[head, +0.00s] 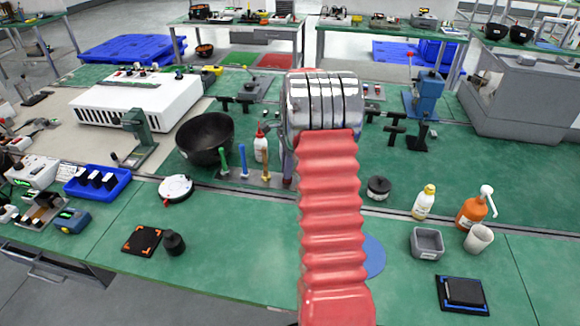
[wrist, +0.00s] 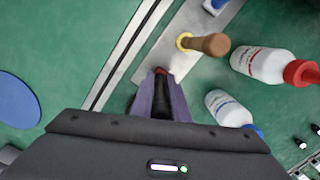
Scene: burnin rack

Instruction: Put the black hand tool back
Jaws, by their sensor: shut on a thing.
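In the wrist view my gripper (wrist: 160,85) points at the bench with its purple fingers shut on the black hand tool (wrist: 162,106). Only a dark strip of the tool shows between the fingers, and a small red spot shows at their tips. The tips are over or beside a pale metal strip (wrist: 149,76) on the green bench; I cannot tell whether the tool touches it. A brown-handled tool (wrist: 207,44) stands on that strip, ahead and right of the fingers. In the head view my red-sleeved arm hides the held tool and most of the gripper.
White bottles with a red cap (wrist: 265,65) and a blue cap (wrist: 229,108) are close on the right in the wrist view. In the head view upright green (head: 223,162), blue (head: 243,161) and gold (head: 266,164) tools and a black bowl (head: 205,138) stand left of my arm.

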